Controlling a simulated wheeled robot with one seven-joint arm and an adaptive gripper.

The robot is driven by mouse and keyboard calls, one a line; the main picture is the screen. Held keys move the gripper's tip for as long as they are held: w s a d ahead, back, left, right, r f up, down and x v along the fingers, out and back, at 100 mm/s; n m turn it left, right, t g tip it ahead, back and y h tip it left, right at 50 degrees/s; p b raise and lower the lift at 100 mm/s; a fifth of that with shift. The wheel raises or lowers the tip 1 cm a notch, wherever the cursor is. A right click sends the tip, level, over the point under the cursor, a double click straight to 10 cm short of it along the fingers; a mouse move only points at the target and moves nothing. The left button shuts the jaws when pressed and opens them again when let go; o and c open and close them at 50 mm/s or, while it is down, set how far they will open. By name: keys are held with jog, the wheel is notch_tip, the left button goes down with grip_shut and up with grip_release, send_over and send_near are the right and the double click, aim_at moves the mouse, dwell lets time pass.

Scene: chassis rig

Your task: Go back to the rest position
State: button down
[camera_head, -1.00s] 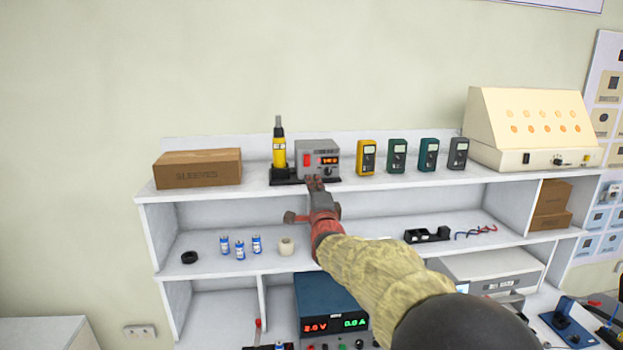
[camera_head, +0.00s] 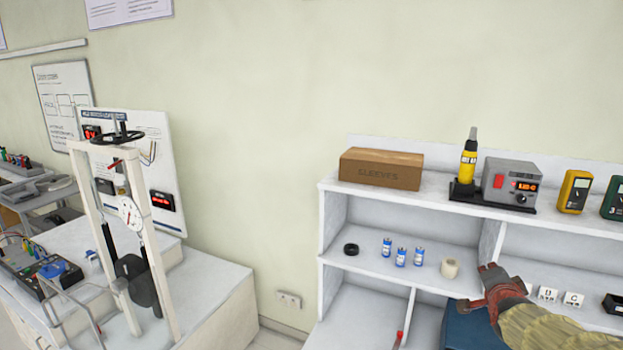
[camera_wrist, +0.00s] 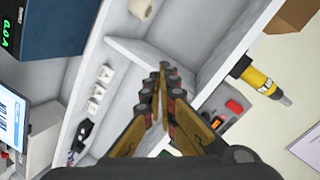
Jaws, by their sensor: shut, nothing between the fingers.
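My gripper (camera_wrist: 163,75) is shut and empty in the wrist view, its fingertips together in front of the shelf unit. In the head view my red gripper (camera_head: 490,285) shows at the lower right, in front of the middle shelf and just right of the cream roll (camera_head: 450,268). My sleeved forearm runs off the bottom right corner. The fingertips are small and partly turned away in the head view.
The shelf unit (camera_head: 340,222) holds a sleeves box (camera_head: 382,168), a yellow-handled tool (camera_head: 468,160) beside a grey station (camera_head: 512,183), meters, several blue-white cells (camera_head: 401,257) and a black ring (camera_head: 351,249). A white test frame (camera_head: 150,250) stands on the left bench.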

jog(key=s+a+f+n+g+y+b, duration=0.1)
jog(key=s+a+f+n+g+y, duration=0.2)
jog(key=s+a+f, duration=0.4)
jog(key=s+a+f+n+g+y, duration=0.1)
jog(key=s+a+f+n+g, duration=0.2)
jog(key=s+a+n, duration=0.45)
jog(key=s+a+n+y+b, duration=0.1)
jog(key=s+a+n, duration=0.1)
jog(key=s+a, duration=0.4)
jog(key=s+a+n+g+b, duration=0.1)
jog(key=s+a, duration=0.4)
jog(key=s, duration=0.8)
jog(key=n+b, duration=0.1)
jog(key=n, duration=0.1)
jog(key=shift+a+r+n+g+y, duration=0.3)
jog(key=shift+a+r+n+y, duration=0.05)
jog(key=shift+a+y, duration=0.05)
